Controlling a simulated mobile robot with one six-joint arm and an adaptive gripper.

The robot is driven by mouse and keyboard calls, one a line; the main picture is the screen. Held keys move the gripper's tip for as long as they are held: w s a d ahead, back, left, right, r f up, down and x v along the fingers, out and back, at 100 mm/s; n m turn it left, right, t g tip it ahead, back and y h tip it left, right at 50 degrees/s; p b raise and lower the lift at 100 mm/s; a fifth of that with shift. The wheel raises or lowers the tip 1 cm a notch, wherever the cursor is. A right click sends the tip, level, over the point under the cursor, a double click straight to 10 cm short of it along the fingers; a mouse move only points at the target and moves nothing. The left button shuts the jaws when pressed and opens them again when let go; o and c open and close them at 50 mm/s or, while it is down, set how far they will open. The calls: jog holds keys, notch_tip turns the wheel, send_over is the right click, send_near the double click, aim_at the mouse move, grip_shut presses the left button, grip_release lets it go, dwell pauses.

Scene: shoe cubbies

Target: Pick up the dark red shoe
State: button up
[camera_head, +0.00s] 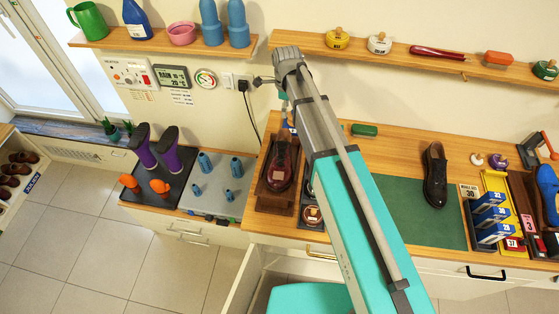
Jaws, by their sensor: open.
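A dark red shoe (280,174) lies in a brown wooden tray (262,205) at the left end of the wooden worktop. Its rounded, glossy toe points toward the front of the worktop, and its darker heel end lies toward the wall. My arm rises across the middle of the view and bends down at the wall side. My gripper (289,122) is small and partly hidden at the shoe's heel end; it is open. I cannot tell whether it touches the shoe.
A black shoe (435,176) lies on the green mat (402,196) to the right. Blue boxes (490,217) stand further right. Shelves with jugs and polish tins hang above. A drawer (245,285) is open below.

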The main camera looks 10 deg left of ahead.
aim_at(285, 131)
jog(key=shift+s+f+b, duration=0.2)
jog(key=shift+f+b, duration=3.7)
jog(key=shift+f, duration=0.2)
jog(key=shift+s+f+b, duration=0.15)
jog(key=shift+f+b, duration=2.4)
jog(key=shift+f, duration=0.05)
grip_shut()
